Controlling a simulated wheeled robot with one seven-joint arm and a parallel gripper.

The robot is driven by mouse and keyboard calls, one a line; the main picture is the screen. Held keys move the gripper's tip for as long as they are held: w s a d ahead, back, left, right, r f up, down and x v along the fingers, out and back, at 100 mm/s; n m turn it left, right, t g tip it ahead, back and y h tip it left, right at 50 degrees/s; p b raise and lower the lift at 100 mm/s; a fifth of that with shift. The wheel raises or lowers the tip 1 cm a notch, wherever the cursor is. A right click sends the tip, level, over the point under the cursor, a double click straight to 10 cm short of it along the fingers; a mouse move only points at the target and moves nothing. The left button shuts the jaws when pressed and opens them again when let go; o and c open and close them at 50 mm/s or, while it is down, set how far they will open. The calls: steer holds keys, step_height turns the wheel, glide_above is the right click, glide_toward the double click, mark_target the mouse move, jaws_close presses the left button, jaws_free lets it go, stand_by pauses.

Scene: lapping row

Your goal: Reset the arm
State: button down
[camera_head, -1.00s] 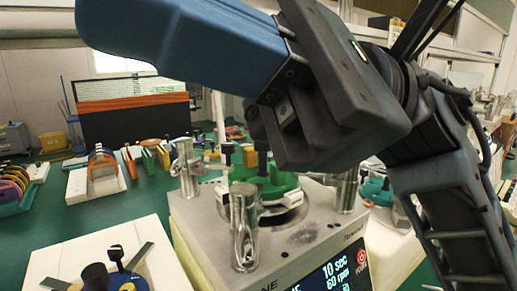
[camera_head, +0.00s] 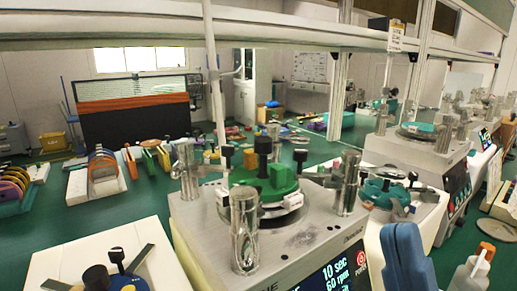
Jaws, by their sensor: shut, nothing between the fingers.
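My gripper (camera_head: 402,234) shows only as its blue fingers at the bottom edge, right of centre, pointing up. The fingers lie together with nothing between them. The rest of my arm is below the picture. My gripper appears in front of the right side of the lapping machine (camera_head: 300,242) and touches nothing that I can see.
The machine carries a green fixture (camera_head: 268,184) and metal posts. A bottle with an orange cap (camera_head: 484,251) stands just right of my gripper. A white block (camera_head: 60,262) with a blue and yellow part is at lower left. More machines stand behind at right.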

steer(key=s+d+f+m+g+h, duration=0.25)
steer(key=f+m+h, duration=0.2)
steer(key=f, duration=0.25)
steer(key=s+d+f+m+g+h, duration=0.2)
steer(key=s+f+m+g+h, duration=0.15)
steer(key=f+m, duration=0.3)
steer(key=s+d+f+m+g, duration=0.2)
steer(key=s+d+f+g, duration=0.1)
steer(key=s+f, duration=0.2)
steer(key=s+d+f+m+g+h, duration=0.1)
steer(key=s+d+f+m+g, duration=0.2)
steer(key=s+f, duration=0.3)
steer(key=s+g, duration=0.1)
steer(key=s, duration=0.3)
steer(key=shift+s+h, duration=0.3)
